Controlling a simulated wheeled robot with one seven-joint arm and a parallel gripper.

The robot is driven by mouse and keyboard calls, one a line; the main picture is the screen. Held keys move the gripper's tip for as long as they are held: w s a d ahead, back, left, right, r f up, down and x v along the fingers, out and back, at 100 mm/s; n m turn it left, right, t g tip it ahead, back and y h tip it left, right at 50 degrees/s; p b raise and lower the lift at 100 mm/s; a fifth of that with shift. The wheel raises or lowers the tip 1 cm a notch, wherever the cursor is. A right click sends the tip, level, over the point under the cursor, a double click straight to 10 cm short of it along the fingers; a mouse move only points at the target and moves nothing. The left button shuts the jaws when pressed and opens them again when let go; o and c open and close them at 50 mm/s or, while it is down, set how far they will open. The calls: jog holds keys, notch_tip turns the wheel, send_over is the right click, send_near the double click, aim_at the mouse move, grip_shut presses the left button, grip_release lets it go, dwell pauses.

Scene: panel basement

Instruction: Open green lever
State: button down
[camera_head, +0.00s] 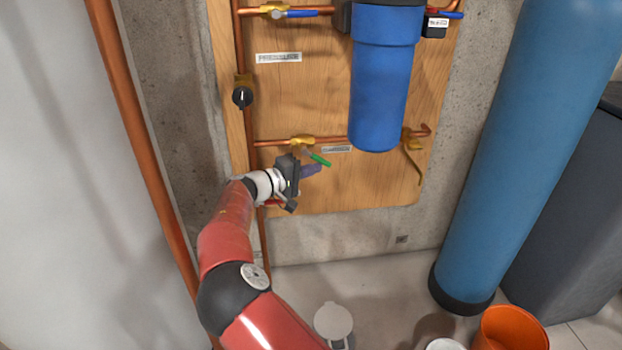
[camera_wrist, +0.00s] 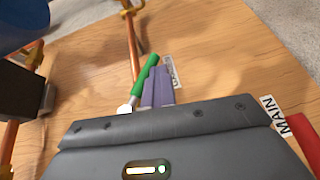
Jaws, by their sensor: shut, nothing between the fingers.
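The green lever (camera_head: 320,159) hangs from a brass valve (camera_head: 303,141) on the lower copper pipe and slants down to the right in the head view. In the wrist view the green lever (camera_wrist: 144,78) slants up to the right from its silver base. My gripper (camera_head: 312,170) is just below the lever, with its purple fingers shut and empty. In the wrist view my gripper (camera_wrist: 160,82) lies right beside the lever, on its right. I cannot tell whether they touch. The gripper body hides part of the board and pipe.
A blue filter housing (camera_head: 380,85) hangs right of the lever on the wooden board (camera_head: 290,95). A red lever (camera_wrist: 307,140) with a MAIN label (camera_wrist: 272,108) is near the gripper's right side. A yellow lever (camera_head: 413,165) hangs right. A blue tank (camera_head: 520,150) stands further right.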

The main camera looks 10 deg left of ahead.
aim_at(321, 162)
jog(key=d+r+n+t+h+b, duration=0.1)
jog(key=t+b, duration=0.1)
jog(key=d+r+n+t+h+b, duration=0.1)
jog(key=h, duration=0.1)
jog(key=shift+w+d+n+t+b, duration=0.15)
jog(key=shift+w+n+t+b, duration=0.15)
jog(key=shift+w+t+b, duration=0.1)
dwell(0.4)
